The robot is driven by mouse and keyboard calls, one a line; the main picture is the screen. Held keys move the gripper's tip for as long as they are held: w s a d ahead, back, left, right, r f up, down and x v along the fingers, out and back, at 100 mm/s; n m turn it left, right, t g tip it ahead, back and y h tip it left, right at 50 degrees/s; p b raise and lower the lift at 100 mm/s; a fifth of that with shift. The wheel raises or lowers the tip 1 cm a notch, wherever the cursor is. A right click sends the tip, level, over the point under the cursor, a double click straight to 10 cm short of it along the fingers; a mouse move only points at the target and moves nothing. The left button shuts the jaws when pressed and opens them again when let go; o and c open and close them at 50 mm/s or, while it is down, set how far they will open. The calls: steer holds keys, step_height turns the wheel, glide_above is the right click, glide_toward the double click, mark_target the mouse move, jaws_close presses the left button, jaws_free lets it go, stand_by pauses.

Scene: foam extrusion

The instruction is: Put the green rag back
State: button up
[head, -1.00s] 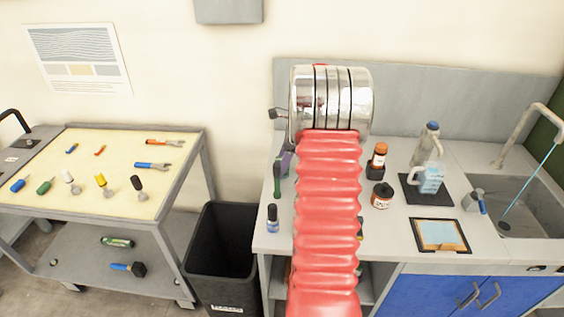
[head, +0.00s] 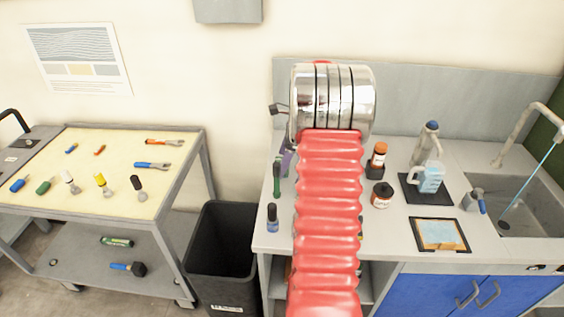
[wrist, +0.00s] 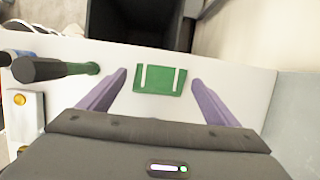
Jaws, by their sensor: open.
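The green rag (wrist: 150,80), a small folded piece with two white stripes, lies on the white counter in the wrist view. It shows beyond and between the two purple fingers of my gripper (wrist: 158,76), which are spread apart with nothing held between them. I cannot tell how high the fingers are above the counter. In the head view my red arm covers the rag, and only a bit of a purple finger (head: 287,160) shows at the arm's left side.
A black bin (head: 222,255) stands beside the counter (head: 390,240). Bottles, a light-blue jug (head: 430,178) and a framed pad (head: 439,235) stand to the right. The tool cart (head: 80,215) is left.

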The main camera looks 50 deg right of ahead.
steer(key=v, duration=1)
steer(key=shift+r, duration=0.35)
steer(key=shift+s, duration=0.1)
steer(key=s+a+r+n+h, duration=0.1)
steer(key=a+r+n, duration=0.25)
steer(key=a, duration=0.55)
steer(key=a+r+n, duration=0.2)
steer(key=a+n, duration=0.3)
steer(key=a, duration=0.4)
steer(key=s+a+r+n+h, duration=0.1)
steer(key=a+r+n, duration=0.2)
steer(key=a+n, duration=0.35)
steer(key=s+a+f+n+t, duration=0.1)
steer(key=s+a+f+n, duration=0.1)
steer(key=s+a+n, duration=0.4)
steer(key=s+a+f+n+t, duration=0.1)
steer(key=s+a+f+n, duration=0.1)
steer(key=s+a+n, duration=0.5)
steer(key=a, duration=0.6)
steer(key=shift+s+t, duration=0.4)
steer(key=shift+c, duration=0.2)
